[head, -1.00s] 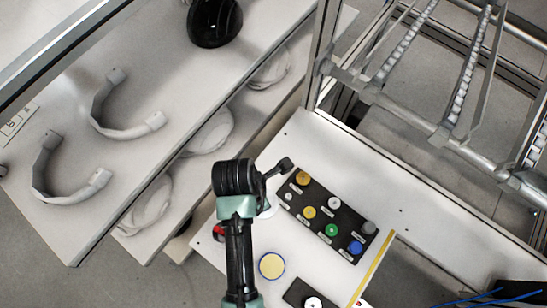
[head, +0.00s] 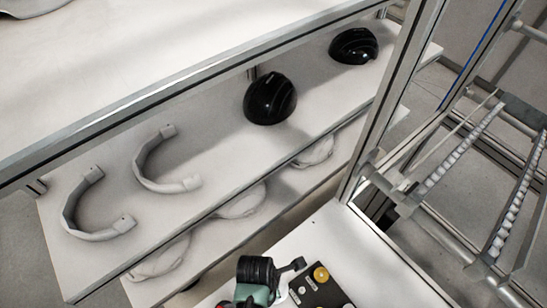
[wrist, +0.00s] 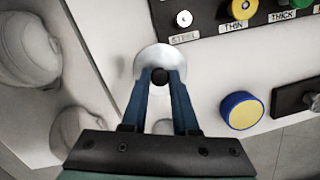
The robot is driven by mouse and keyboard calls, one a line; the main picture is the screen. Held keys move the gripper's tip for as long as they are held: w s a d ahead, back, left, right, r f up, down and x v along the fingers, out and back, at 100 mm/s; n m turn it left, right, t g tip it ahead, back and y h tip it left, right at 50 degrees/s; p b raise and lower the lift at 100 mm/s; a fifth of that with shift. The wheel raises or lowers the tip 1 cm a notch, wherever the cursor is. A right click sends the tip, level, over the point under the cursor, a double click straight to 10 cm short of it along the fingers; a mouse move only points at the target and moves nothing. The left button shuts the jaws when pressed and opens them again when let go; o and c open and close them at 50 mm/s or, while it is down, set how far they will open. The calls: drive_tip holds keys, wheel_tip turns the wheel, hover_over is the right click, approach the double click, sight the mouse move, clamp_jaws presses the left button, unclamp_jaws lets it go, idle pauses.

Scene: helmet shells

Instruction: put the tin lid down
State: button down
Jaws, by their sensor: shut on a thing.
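The tin lid (wrist: 151,60), a pale round disc with a black knob (wrist: 160,76), is in the wrist view. My gripper (wrist: 160,80) has its blue fingers closed on the knob. The lid is over the white tabletop, just below the black panel's STEEL label; I cannot tell whether it touches the table. A round blue tin-like thing with a yellow top (wrist: 242,110) stands to the right, apart from the lid. In the head view my arm shows at the bottom edge, and the fingers and lid are hidden or out of frame.
A black panel (wrist: 205,14) with coloured knobs lies by the lid. A dark plate (wrist: 290,106) is at the right. Shelves in the head view hold black helmet shells (head: 270,98) and pale curved pieces (head: 160,165). A metal frame post (head: 395,95) stands at the table's far side.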

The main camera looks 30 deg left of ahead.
drive_tip(key=shift+f, duration=0.35)
drive_tip(key=shift+f, duration=0.1)
drive_tip(key=shift+f+b, duration=0.3)
drive_tip(key=shift+f, duration=0.2)
drive_tip(key=c, duration=0.7)
unclamp_jaws()
drive_tip(key=shift+r, duration=0.1)
drive_tip(key=r, duration=0.4)
drive_tip(key=s+r, duration=0.1)
drive_tip(key=r, duration=0.3)
drive_tip(key=a+r, duration=0.1)
drive_tip(key=r, duration=0.4)
drive_tip(key=shift+s+a+p, duration=0.1)
drive_tip(key=shift+s+p, duration=0.05)
drive_tip(key=shift+p, duration=0.15)
